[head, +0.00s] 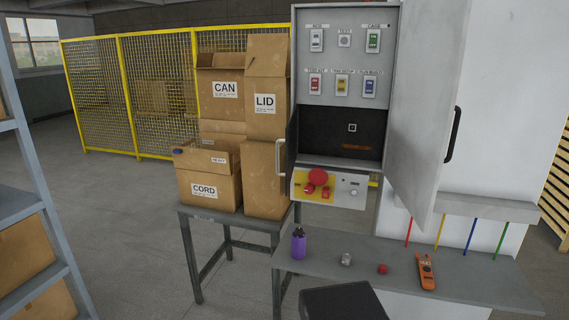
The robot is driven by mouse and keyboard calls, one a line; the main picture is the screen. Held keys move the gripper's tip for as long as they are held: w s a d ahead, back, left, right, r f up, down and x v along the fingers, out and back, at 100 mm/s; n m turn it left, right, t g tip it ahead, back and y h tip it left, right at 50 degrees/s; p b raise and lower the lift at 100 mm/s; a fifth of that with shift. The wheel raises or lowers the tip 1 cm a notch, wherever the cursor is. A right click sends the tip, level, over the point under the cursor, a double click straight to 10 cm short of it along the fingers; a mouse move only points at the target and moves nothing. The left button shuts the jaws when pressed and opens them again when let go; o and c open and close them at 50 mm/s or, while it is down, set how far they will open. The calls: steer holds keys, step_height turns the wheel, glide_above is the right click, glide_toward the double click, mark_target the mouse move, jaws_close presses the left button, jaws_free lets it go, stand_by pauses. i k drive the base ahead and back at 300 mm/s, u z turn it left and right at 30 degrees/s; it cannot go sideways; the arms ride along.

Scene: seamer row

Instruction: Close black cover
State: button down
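A grey control cabinet (298,15) stands open at the centre. Inside it, below two rows of switches, is a black panel or recess (330,137) with a small square mark and an orange-brown strip. I cannot tell whether this black area is a cover or an opening. The right door (420,110) is swung wide open and has a black handle (453,135). A narrow left door (292,140) with a pale handle is also swung out. My gripper is not in view.
A red button (317,177) sits on a panel under the recess. The grey shelf (460,270) below holds a purple bottle (298,243), a small grey piece, a red piece and an orange handset (426,271). Boxes stand left on a table (225,218). A dark block (342,303) fills the bottom edge.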

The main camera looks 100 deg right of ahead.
mark_target(287, 145)
steer(key=z, duration=0.2)
steer(key=i, duration=0.85)
steer(key=u, duration=0.1)
